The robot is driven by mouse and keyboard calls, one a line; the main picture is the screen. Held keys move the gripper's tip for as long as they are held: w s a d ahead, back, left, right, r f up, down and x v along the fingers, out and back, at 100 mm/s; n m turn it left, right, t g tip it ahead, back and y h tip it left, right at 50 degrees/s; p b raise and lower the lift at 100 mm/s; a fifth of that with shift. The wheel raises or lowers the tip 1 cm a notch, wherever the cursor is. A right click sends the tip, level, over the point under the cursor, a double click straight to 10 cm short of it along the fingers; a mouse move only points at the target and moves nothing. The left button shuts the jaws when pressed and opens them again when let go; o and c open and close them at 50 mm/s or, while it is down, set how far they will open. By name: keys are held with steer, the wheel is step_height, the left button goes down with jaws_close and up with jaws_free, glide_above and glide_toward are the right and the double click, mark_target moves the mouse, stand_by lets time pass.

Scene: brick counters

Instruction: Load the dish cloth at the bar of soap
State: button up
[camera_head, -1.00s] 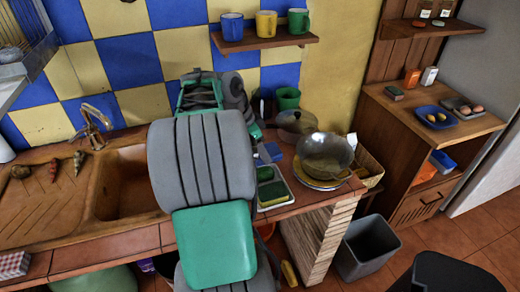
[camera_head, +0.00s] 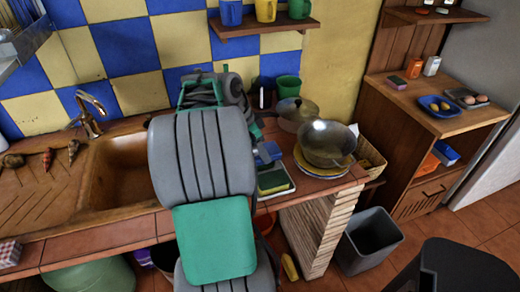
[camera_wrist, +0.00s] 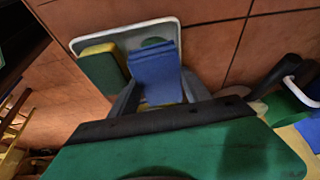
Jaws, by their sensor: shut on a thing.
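The blue dish cloth (camera_wrist: 155,72) is folded and held between the fingers of my gripper (camera_wrist: 158,92) in the wrist view. It is over the white tray (camera_wrist: 92,42), covering part of it. A green rounded thing (camera_wrist: 153,42), probably the bar of soap, shows just past the cloth's far edge and is mostly hidden. I cannot tell whether the cloth touches it. In the head view the cloth (camera_head: 268,152) shows beside my arm, at the tray's back; my arm hides most of the gripper.
A yellow and green sponge (camera_wrist: 103,65) lies in the tray's left part. The sink (camera_head: 122,168) is to the left. A green cup (camera_head: 288,88) stands behind.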

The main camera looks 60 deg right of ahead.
steer(key=shift+f+b, duration=0.55)
steer(key=shift+f, duration=0.05)
stand_by(1.3)
steer(key=shift+r+p, duration=2.8)
steer(key=shift+r, duration=0.75)
